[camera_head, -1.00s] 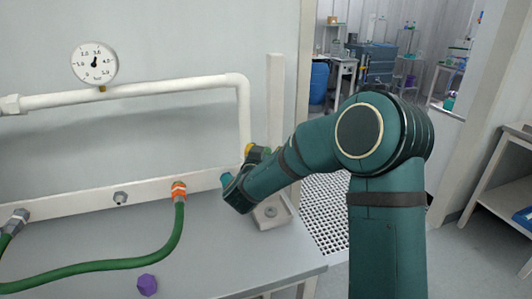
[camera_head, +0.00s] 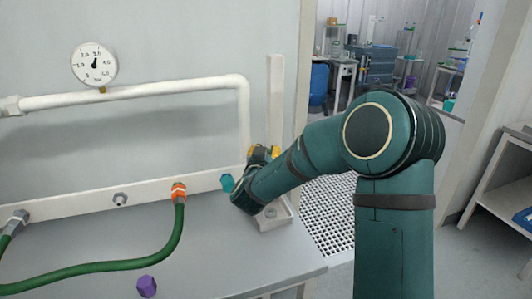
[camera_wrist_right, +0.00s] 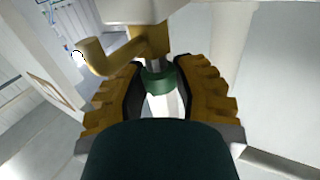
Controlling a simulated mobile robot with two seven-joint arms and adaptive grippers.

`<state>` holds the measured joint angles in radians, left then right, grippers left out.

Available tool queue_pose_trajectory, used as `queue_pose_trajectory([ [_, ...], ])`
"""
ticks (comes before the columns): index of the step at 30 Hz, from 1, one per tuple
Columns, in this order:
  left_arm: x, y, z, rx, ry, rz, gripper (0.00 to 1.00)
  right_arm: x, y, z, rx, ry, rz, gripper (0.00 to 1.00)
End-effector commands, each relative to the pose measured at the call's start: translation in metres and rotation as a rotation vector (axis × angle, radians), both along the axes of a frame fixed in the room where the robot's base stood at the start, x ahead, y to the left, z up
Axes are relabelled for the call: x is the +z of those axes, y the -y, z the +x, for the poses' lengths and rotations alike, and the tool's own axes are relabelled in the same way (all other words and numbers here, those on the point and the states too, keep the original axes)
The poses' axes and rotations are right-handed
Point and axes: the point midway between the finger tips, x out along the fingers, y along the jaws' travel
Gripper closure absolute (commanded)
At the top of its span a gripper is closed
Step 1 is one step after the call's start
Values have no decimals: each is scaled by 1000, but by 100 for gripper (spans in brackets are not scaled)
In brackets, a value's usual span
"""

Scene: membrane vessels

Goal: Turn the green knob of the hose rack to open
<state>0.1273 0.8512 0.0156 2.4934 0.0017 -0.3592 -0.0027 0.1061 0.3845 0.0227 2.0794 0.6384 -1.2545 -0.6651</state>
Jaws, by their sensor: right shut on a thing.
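A green knob (camera_wrist_right: 160,80) shows in the right wrist view, between the two yellow-and-black fingers of my right gripper (camera_wrist_right: 158,88). The gripper is shut on it. The knob sits below a brass body with a bent brass spout (camera_wrist_right: 97,58). In the head view my right gripper (camera_head: 263,152) is at the right end of the hose rack (camera_head: 80,205), beside the white pipe's lower end, mostly behind my wrist. The knob is hidden there. My left gripper is not in view.
A green hose (camera_head: 110,264) runs from an orange fitting (camera_head: 179,190) along the bench. A bare grey fitting (camera_head: 120,199), a teal piece (camera_head: 227,182) and a purple piece (camera_head: 147,286) are nearby. A gauge (camera_head: 95,64) hangs above.

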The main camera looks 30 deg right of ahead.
Motion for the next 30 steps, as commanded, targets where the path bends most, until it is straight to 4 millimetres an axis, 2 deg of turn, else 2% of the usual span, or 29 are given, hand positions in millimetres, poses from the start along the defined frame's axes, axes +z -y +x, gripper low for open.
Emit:
queue_pose_trajectory([
  [30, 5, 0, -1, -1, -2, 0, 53, -1, 5, -1, 804, -5, 2, 100],
])
